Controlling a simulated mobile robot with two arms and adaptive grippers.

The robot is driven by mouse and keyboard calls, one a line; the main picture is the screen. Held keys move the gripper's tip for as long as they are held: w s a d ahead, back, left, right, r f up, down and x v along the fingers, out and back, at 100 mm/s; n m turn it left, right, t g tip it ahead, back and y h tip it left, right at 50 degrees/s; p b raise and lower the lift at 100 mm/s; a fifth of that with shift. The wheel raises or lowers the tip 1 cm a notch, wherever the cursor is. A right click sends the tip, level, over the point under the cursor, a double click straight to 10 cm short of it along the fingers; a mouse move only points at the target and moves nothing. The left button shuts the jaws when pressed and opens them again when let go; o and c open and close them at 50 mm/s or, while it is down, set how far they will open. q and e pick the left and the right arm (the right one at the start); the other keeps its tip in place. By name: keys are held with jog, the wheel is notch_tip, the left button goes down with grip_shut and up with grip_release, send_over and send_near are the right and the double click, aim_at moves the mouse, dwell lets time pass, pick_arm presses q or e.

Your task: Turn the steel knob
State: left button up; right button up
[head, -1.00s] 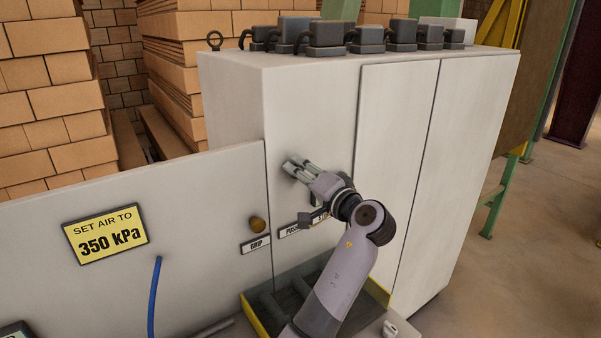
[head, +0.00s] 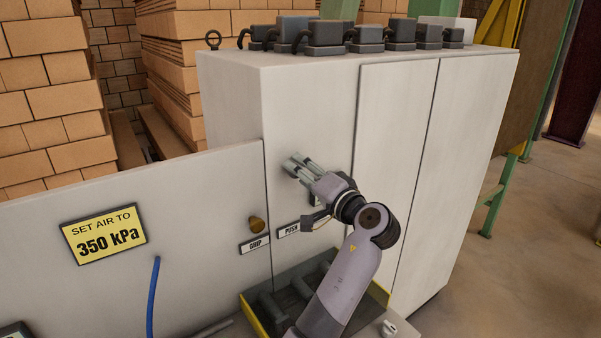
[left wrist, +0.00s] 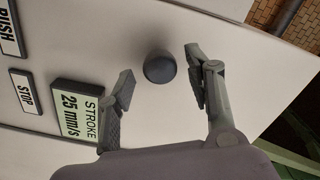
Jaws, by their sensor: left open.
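The steel knob (left wrist: 160,67) is a round dark grey knob on the pale panel in the left wrist view. My left gripper (left wrist: 159,62) is open, with one finger on either side of the knob and a visible gap to each. I cannot tell how deep the fingers reach around it. In the head view my left gripper (head: 294,166) is in front of the grey cabinet (head: 310,105). My right gripper is not in view.
A "STROKE 25 mm/s" plate (left wrist: 81,107) and a "STOP" label (left wrist: 25,92) are near the knob. A brass knob (head: 257,225) sits above the "GRIP" label (head: 254,245). A yellow-edged tray (head: 256,314) lies below my arm. A blue hose (head: 153,295) hangs at left.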

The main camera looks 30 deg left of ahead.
pick_arm(q)
jog(key=v, duration=0.6)
jog(key=shift+d, duration=0.3)
jog(key=shift+s, duration=0.15)
